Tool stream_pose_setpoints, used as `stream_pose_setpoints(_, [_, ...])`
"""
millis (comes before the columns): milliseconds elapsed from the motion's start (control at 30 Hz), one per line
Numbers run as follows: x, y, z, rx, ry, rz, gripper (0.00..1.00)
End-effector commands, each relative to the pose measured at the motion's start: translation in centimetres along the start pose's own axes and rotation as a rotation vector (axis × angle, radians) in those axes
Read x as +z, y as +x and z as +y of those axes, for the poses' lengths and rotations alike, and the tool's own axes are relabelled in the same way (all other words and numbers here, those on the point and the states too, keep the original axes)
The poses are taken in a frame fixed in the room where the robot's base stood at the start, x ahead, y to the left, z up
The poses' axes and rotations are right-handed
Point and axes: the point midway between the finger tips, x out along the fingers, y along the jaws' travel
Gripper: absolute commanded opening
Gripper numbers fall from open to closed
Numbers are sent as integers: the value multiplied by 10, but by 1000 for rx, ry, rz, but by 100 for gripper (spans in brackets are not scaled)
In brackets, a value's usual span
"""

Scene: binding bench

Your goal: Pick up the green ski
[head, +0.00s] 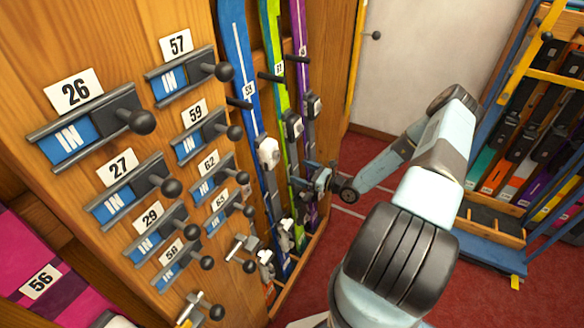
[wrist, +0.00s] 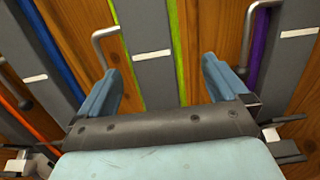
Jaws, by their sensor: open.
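The green ski (head: 276,72) stands upright in the wooden rack, between a blue ski (head: 238,62) and a purple ski (head: 301,66). In the head view my gripper (head: 312,180) is at the lower part of the skis, and it hides part of the purple ski. In the wrist view my gripper (wrist: 158,68) is open. A grey ski face with green edges (wrist: 152,72) runs between its fingers. The left finger is close to the ski's left edge, the right finger over bare wood beyond its right edge. I cannot tell whether either finger touches it.
A metal hook (wrist: 103,42) is beside the ski's left edge, and another hook (wrist: 250,35) is to the right. Numbered sliding panels with black knobs (head: 141,121) cover the wooden front at left. A rack with more skis (head: 531,130) stands at right. Red carpet (head: 375,225) lies between.

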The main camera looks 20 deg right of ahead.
Motion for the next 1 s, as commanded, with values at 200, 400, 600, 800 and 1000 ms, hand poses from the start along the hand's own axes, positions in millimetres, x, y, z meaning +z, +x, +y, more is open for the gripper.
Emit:
stream_pose_setpoints(200, [1, 11, 2, 1, 0, -2, 100])
stream_pose_setpoints(400, [3, 38, 7, 1, 0, -2, 100])
stream_pose_setpoints(600, [3, 54, 6, 1, -1, 0, 100])
stream_pose_setpoints(800, [3, 53, 6, 0, -1, 0, 98])
stream_pose_setpoints(1000, [3, 53, 6, 0, -1, 0, 79])
